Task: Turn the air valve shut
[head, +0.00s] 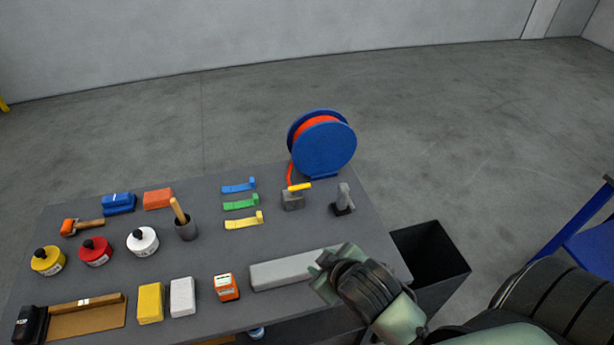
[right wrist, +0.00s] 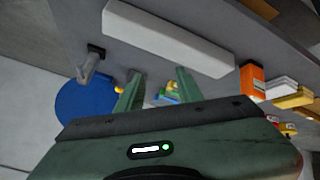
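The air valve (head: 292,201) is a small grey block with a yellow lever handle (head: 300,187) on top. It stands near the table's back edge, in front of the blue reel with its red hose. In the right wrist view a bit of yellow (right wrist: 119,90), apparently the handle, shows beside one finger; the rest is hidden. My right gripper (head: 322,266) is above the long grey bar, nearer the front than the valve and apart from it. In the right wrist view its fingers (right wrist: 160,88) are spread with nothing held between them. My left gripper is not in view.
The blue reel (head: 325,145) stands behind the valve, and a grey upright fitting (head: 344,198) stands to its right. The long grey bar (head: 290,271) lies in front. Blue, green and yellow strips (head: 241,203) lie to the left. A black bin (head: 440,270) stands beside the table.

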